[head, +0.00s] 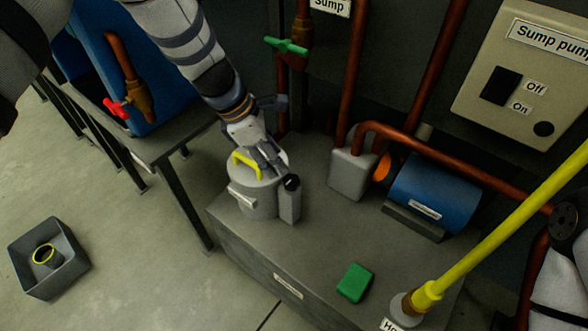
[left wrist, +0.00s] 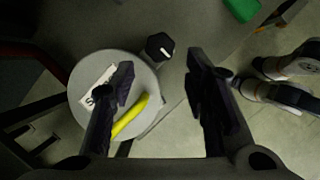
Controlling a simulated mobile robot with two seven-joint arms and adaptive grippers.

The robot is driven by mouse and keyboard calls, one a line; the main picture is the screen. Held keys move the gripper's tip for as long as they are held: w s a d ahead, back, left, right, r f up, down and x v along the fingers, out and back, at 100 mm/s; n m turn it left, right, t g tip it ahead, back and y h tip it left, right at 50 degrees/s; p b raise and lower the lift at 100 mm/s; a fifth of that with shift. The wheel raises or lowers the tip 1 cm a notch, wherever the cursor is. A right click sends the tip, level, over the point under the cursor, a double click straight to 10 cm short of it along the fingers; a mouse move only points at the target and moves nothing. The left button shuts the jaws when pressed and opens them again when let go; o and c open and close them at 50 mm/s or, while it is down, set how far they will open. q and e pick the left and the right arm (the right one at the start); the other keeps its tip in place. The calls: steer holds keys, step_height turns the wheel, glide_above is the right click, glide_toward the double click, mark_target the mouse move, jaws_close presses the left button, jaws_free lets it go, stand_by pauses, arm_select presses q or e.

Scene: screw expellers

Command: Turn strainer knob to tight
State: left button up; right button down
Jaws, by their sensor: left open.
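The strainer (head: 255,197) is a grey cylinder with a yellow handle (head: 244,163) on its lid. A small dark knob (head: 292,182) tops a grey post (head: 290,205) beside it. In the left wrist view the knob (left wrist: 160,46) carries a short white mark; any tight or loose marking is unreadable. My left gripper (head: 266,155) is over the strainer lid, close to the knob. In the left wrist view its fingers (left wrist: 160,80) are spread and empty. One finger covers part of the lid and handle; the knob appears in the gap beyond the tips, and I cannot see contact.
The strainer stands on a grey bench (head: 335,235) with a green block (head: 354,283), a blue pump motor (head: 433,190) and copper pipes. A yellow pole (head: 500,235) rises at right. A grey bin (head: 48,262) is on the floor at left.

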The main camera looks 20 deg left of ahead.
mark_target(291, 180)
arm_select(q)
steer(key=b+x, duration=0.1)
steer(key=x, duration=0.7)
steer(key=shift+f, duration=0.3)
steer(key=c, duration=0.9)
